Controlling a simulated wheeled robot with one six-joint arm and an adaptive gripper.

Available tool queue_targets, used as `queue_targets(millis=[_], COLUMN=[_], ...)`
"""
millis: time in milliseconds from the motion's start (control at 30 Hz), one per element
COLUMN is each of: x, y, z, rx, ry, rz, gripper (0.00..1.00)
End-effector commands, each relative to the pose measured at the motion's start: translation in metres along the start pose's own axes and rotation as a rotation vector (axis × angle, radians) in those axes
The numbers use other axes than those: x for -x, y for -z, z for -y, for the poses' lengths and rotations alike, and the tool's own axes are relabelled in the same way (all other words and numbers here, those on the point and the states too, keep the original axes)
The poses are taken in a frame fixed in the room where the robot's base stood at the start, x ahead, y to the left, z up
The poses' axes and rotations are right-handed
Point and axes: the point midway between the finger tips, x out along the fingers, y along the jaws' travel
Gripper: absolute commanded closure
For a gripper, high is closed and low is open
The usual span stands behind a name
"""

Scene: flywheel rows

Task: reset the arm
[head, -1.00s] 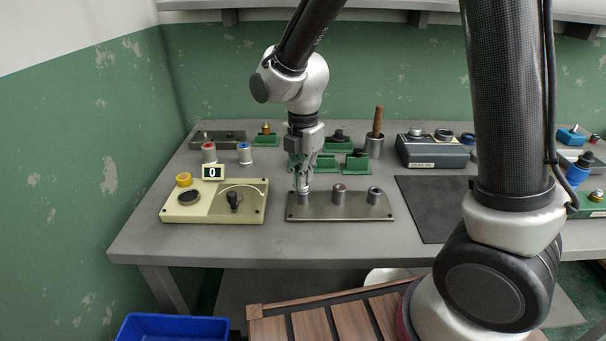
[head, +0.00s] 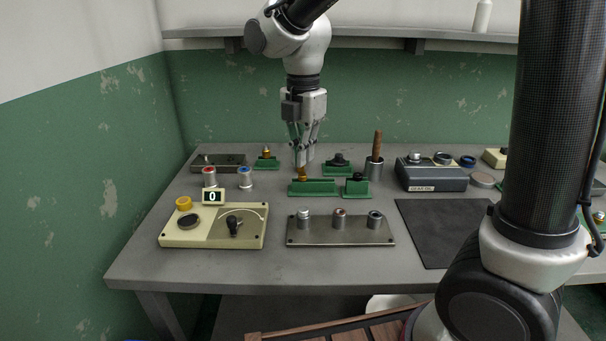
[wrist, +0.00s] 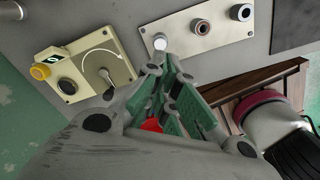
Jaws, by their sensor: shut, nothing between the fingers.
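My gripper (head: 304,163) hangs above the table in the head view, fingers pointing down and closed together with nothing between them. It is well above the metal plate with posts (head: 340,233) and appears in front of the green holders at the back. In the wrist view, my gripper's fingers (wrist: 158,68) meet near the left post of that plate (wrist: 215,40). The arm is raised, with its wrist in front of the green wall.
A cream panel (head: 190,237) with a dial and a display reading 0 stands at left. Green holders (head: 313,188) and a grey box (head: 432,177) stand behind the plate. A dark mat (head: 440,232) lies bare at right. A shelf (head: 400,38) runs along the wall above.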

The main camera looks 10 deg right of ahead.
Motion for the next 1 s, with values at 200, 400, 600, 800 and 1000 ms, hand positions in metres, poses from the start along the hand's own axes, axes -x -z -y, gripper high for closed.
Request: queue_targets(millis=[200,400,600,800,1000], x=[0.019,0.014,0.007,0.024,0.033], y=[0.0,0.001,-0.006,-0.036,-0.051], z=[0.0,0.004,0.056,0.149,0.234], rx=[-0.033,-0.383,-0.993,-1.682,-2.091], ry=[0.0,0.007,0.007,-0.091,-0.23], rz=[0.0,0.0,0.002,-0.052,-0.136], gripper=[1.0,1.0,1.0,1.0,1.0])
